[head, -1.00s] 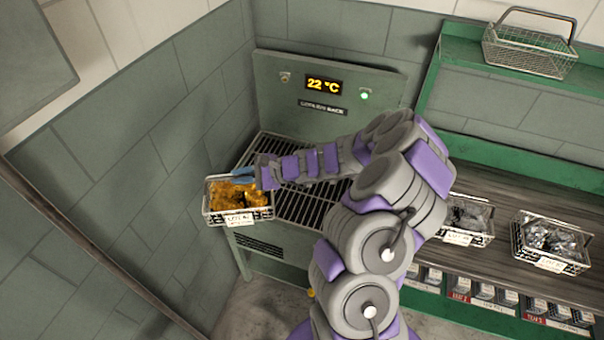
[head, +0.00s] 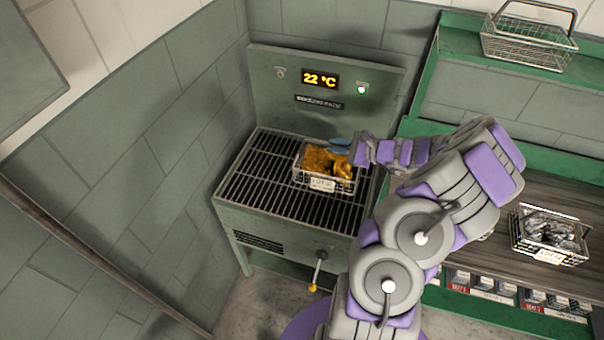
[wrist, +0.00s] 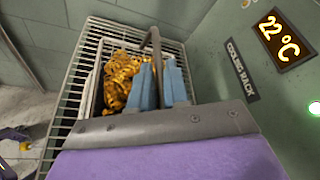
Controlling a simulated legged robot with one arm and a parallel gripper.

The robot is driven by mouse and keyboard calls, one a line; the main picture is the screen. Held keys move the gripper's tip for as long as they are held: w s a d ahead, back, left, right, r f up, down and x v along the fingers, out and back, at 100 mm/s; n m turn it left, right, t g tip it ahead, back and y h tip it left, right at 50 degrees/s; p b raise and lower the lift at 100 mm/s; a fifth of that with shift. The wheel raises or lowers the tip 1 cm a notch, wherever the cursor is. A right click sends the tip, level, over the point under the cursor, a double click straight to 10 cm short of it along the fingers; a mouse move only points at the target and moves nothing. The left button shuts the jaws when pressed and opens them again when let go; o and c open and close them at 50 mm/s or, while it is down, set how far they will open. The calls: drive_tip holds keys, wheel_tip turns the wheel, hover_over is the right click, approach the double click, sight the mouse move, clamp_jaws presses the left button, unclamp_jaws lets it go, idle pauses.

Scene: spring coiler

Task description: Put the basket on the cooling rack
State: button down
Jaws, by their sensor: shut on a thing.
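The wire basket (head: 322,183) holds golden-orange parts and has a white label on its front. It is over the right part of the cooling rack (head: 252,185), a dark slatted grate on a green-grey stand. I cannot tell whether it touches the slats. My gripper (head: 341,146) has blue fingers and reaches in from the right at the basket's back edge. In the wrist view, my gripper (wrist: 160,85) is shut on the basket's handle (wrist: 156,45), and the basket with golden parts (wrist: 118,80) shows left of the fingers above the grate (wrist: 66,108).
The rack's back panel (head: 290,110) reads 22 °C with a lit green lamp. A lever (head: 317,270) hangs at the stand's front. Another basket with grey parts (head: 548,237) stands on the right bench. An empty basket (head: 527,45) is on the green shelf. The rack's left half is clear.

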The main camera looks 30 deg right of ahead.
sight(339, 167)
drive_tip(key=shift+s+d, duration=0.25)
drive_tip(key=shift+d, duration=0.2)
drive_tip(key=shift+s+d+f, duration=0.15)
drive_tip(key=shift+f, duration=0.05)
wheel_tip(339, 167, down, 10)
drive_tip(key=shift+r+b, duration=0.25)
drive_tip(key=shift+b, duration=0.95)
drive_tip(key=c, duration=1.1)
unclamp_jaws()
